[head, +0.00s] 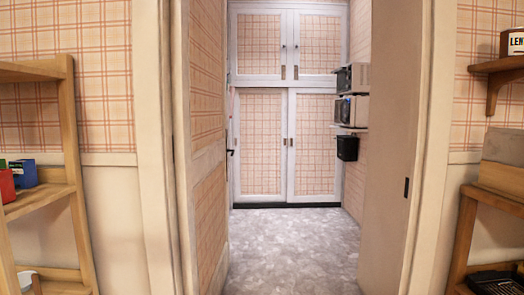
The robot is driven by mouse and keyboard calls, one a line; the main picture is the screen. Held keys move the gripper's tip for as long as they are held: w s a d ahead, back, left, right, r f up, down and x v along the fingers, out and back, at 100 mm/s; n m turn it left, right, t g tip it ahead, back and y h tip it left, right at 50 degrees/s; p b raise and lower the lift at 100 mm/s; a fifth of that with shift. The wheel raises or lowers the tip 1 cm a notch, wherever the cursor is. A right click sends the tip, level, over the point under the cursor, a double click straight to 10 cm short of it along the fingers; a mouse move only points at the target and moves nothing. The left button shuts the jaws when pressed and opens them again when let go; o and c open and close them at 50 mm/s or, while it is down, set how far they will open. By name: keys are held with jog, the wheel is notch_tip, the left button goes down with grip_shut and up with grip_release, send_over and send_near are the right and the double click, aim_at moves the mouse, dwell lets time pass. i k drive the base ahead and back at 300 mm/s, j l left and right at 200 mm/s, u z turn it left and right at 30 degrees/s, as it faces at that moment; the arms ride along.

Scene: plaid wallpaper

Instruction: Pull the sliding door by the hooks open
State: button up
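No hooks can be made out. Several doors show in the head view, and I cannot tell which one is by the hooks. At the back, a tall white-framed cupboard has two lower plaid panels that look like sliding doors, the left one (260,145) and the right one (315,150), both closed, with small pulls near the middle. At the right of the doorway stands a plain beige door panel (388,120) with a dark recessed pull (406,187). At the left, a plaid-panelled door (208,130) stands open, with a dark handle (230,152). My gripper is not in view.
The grey floor (290,240) through the doorway is clear. Wooden shelves stand close on the left (40,190) and right (465,230) of the opening. Appliances (352,108) and a black bin (347,148) are on the far room's right wall.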

aim_at(260, 119)
jog(key=i, duration=5.75)
jog(key=l+z, duration=0.05)
jog(key=l, duration=0.05)
